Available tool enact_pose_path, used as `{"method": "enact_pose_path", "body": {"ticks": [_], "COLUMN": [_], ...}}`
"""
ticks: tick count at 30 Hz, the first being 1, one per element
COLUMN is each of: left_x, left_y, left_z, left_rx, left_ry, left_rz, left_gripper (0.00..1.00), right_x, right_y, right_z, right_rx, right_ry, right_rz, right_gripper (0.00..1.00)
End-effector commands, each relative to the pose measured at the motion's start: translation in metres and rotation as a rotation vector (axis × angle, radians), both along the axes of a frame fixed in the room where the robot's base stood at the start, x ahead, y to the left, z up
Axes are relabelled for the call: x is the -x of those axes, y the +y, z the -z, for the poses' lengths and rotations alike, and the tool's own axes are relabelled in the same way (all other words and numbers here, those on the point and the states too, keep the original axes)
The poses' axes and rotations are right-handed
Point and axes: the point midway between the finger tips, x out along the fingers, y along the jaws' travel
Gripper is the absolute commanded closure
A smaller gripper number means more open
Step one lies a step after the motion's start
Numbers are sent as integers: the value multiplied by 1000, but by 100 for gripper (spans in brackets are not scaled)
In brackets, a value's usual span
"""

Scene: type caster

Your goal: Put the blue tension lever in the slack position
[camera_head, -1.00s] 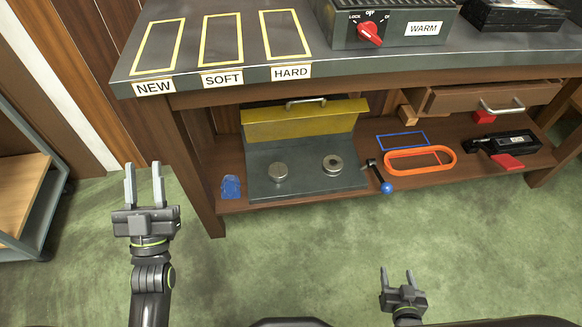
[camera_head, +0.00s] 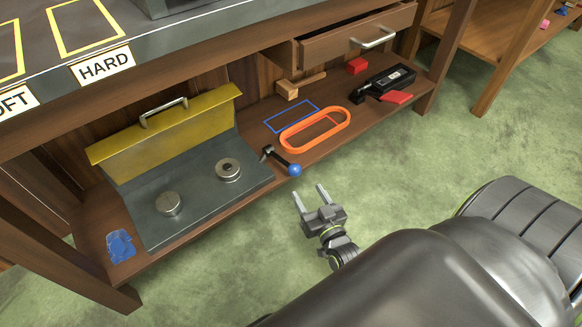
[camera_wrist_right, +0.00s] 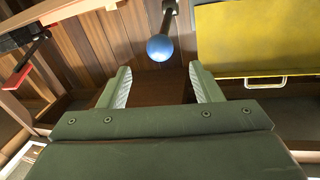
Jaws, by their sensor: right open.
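The tension lever is a short dark arm ending in a blue ball (camera_head: 295,170). It is mounted at the front of the lower shelf, just right of the grey plate, and points toward the shelf's front edge. My right gripper (camera_head: 309,194) is open and empty in front of the shelf, close to the ball and a little to its right. In the right wrist view the blue ball (camera_wrist_right: 159,47) lies ahead of the open fingers, centred between them and beyond their tips. My left gripper is out of view.
Left of the lever is a grey plate (camera_head: 195,200) with a yellow flap (camera_head: 165,135) and two metal discs. An orange belt loop (camera_head: 348,120) lies to its right, with a black tool (camera_head: 385,83) beyond. A drawer (camera_head: 345,42) hangs above. Green floor in front is clear.

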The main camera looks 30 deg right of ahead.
Motion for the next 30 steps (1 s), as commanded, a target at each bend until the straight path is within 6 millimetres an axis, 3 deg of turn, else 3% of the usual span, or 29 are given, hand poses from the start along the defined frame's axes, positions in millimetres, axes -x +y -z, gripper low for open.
{"method": "enact_pose_path", "body": {"ticks": [9, 15, 21, 30], "left_x": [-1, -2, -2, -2], "left_y": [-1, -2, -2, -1], "left_z": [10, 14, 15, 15], "left_rx": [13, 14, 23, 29], "left_ry": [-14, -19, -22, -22], "left_rz": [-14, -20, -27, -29], "left_gripper": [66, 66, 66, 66], "right_x": [-71, -102, -116, -118], "right_y": [-11, -16, -19, -19], "right_z": [1, 1, 1, 1], "right_rx": [1, 1, 2, 1], "right_ry": [-1, 1, 2, 2], "right_rz": [-2, -1, 0, 0], "right_gripper": [41, 41, 41, 41]}}
